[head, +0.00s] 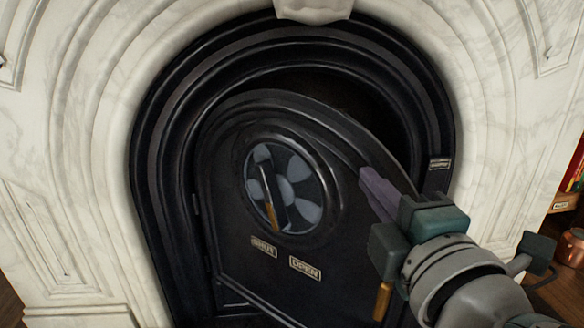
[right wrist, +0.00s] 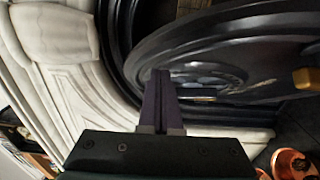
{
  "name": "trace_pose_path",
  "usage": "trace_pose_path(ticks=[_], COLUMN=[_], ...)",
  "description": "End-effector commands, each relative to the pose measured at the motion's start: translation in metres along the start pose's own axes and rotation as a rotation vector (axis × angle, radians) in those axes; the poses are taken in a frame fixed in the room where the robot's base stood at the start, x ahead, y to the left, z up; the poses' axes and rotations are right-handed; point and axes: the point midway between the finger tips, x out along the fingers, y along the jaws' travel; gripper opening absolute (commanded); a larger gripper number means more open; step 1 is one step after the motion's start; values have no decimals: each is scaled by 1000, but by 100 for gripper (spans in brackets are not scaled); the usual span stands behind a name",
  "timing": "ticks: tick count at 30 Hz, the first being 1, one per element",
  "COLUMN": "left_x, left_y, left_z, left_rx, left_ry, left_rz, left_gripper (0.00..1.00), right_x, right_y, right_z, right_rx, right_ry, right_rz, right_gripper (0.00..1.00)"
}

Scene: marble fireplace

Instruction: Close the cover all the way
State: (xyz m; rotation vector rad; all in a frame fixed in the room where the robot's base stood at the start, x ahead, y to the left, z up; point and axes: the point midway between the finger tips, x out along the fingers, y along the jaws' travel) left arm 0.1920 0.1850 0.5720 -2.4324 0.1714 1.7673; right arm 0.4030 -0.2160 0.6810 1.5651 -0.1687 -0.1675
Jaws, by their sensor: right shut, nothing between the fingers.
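The black arched cover (head: 235,150) of the fireplace stands ajar in the head view, with its hinges on the left. A dark gap (head: 330,95) shows between its upper right edge and the black surround. The cover carries a round vent (head: 283,187) and SHUT and OPEN labels. A brass handle (head: 383,300) shows at its lower right, partly behind my right arm. My right gripper (head: 369,178) is shut and empty, with its purple fingers in front of the cover near its right edge. In the right wrist view, the fingertips (right wrist: 160,75) appear close to the cover (right wrist: 240,35); contact cannot be told.
A white marble mantel (head: 90,130) surrounds the black frame (head: 155,150). A small plate (head: 440,164) sits on the frame's right side. Copper pots (right wrist: 290,163) stand on the floor, and a shelf with books (head: 573,170) is at the far right.

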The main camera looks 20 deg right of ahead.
Motion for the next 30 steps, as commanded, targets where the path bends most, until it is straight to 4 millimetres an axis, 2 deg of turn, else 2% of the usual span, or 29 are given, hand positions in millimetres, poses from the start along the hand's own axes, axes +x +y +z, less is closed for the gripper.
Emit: trace_pose_path(ticks=[6, 22, 26, 30], left_x=[-1, 1, 5, 14], left_y=[2, 2, 1, 0], left_z=[-1, 0, 2, 5], left_rx=[-6, -8, -4, 2], left_ry=[1, 1, 0, -1], left_rz=[5, 6, 3, -3], left_gripper=[50, 50, 50, 50], right_x=[13, 19, 32, 58], right_y=[0, -1, -1, -2], right_z=[14, 21, 35, 58], right_rx=[-1, -2, -6, -11], right_ry=[1, 15, 51, 117], right_rz=[1, 1, 3, 5], right_gripper=[0, 0, 0, 0])
